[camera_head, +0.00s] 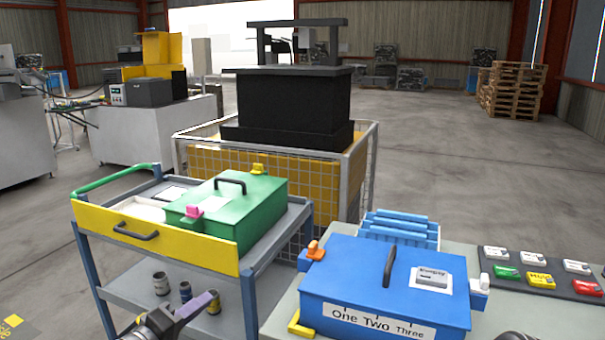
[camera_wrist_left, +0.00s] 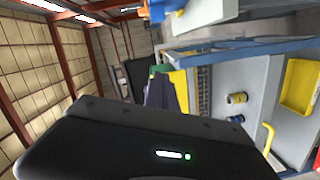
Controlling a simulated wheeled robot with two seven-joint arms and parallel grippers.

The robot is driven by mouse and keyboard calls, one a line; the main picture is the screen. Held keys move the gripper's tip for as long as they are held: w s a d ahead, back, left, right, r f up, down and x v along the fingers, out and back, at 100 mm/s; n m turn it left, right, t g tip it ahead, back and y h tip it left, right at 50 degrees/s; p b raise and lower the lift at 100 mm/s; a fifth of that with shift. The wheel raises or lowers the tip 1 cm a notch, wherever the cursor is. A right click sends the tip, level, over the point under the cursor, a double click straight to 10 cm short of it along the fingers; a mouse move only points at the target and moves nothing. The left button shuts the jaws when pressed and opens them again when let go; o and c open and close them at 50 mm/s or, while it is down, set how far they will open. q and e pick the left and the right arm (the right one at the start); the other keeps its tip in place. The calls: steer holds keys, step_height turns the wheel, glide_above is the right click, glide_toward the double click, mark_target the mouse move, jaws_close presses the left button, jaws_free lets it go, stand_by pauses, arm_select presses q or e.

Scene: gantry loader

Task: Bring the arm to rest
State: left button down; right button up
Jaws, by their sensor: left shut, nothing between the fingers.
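My left gripper (camera_head: 205,302) comes in at the bottom of the head view, in front of the trolley's lower shelf. Its fingers are shut with nothing between them. In the left wrist view, the closed dark fingers (camera_wrist_left: 161,93) point away from the dark wrist housing, clear of anything held. Only a small dark shape shows at the bottom right edge of the head view; I cannot make out a right gripper there.
A trolley (camera_head: 188,248) with a yellow drawer front carries a green lidded box (camera_head: 262,205). Small spools (camera_head: 161,284) stand on its lower shelf. A blue box (camera_head: 345,285) and a button panel (camera_head: 560,287) occupy the table at right. A mesh cage (camera_head: 365,165) stands behind.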

arm_select(q)
steer(key=s+d+f+m+g+y+p, duration=0.1)
steer(key=s+d+f+m+g+y, duration=0.2)
steer(key=f, duration=1)
steer(key=s+d+f+m+g+y+p, duration=0.15)
steer(key=s+f+g, duration=0.35)
steer(key=f, duration=0.7)
steer(key=s+d+f+g+p, duration=0.1)
steer(key=s+d+f+g, duration=0.1)
steer(key=s, duration=0.5)
steer(key=s+d+f+m+g+p, duration=0.1)
steer(key=s+d+f, duration=0.3)
steer(key=s, duration=0.4)
steer(key=s+d+f+g+p, duration=0.1)
steer(key=s+d+f+g, duration=0.2)
steer(key=s+f, duration=0.2)
steer(key=s, duration=0.3)
steer(key=shift+s+d+g+h, duration=0.25)
steer(key=shift+g+h, duration=0.05)
steer(key=shift+h, duration=0.05)
steer(key=shift+m, duration=0.25)
